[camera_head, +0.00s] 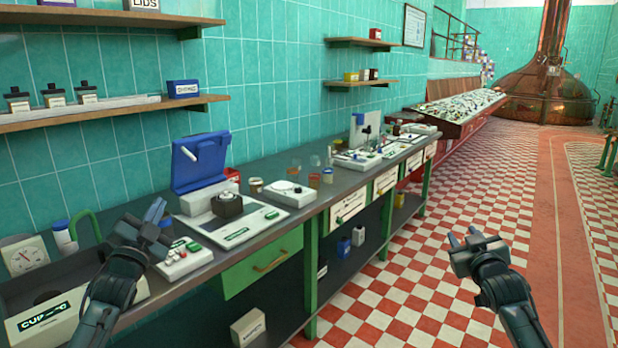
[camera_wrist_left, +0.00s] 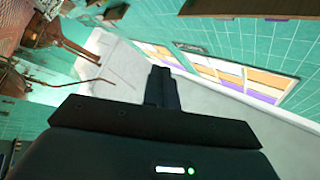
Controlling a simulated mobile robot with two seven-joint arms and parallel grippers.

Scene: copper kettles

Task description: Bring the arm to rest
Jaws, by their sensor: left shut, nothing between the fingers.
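My left gripper (camera_head: 157,214) is at the left of the head view, over the near part of the workbench (camera_head: 275,246), next to the button box and the open blue-lidded device. Its dark fingers are together and empty; they also show pressed together in the left wrist view (camera_wrist_left: 160,86). My right gripper (camera_head: 464,238) is over the checkered floor to the right of the bench. Its two fingertips look apart, with nothing between them.
The blue-lidded device (camera_head: 202,160), a button box (camera_head: 184,260) and a dial gauge (camera_head: 25,255) stand near my left gripper. Wall shelves (camera_head: 110,110) hang above. A copper kettle (camera_head: 545,92) stands far back. The floor (camera_head: 410,300) on the right is clear.

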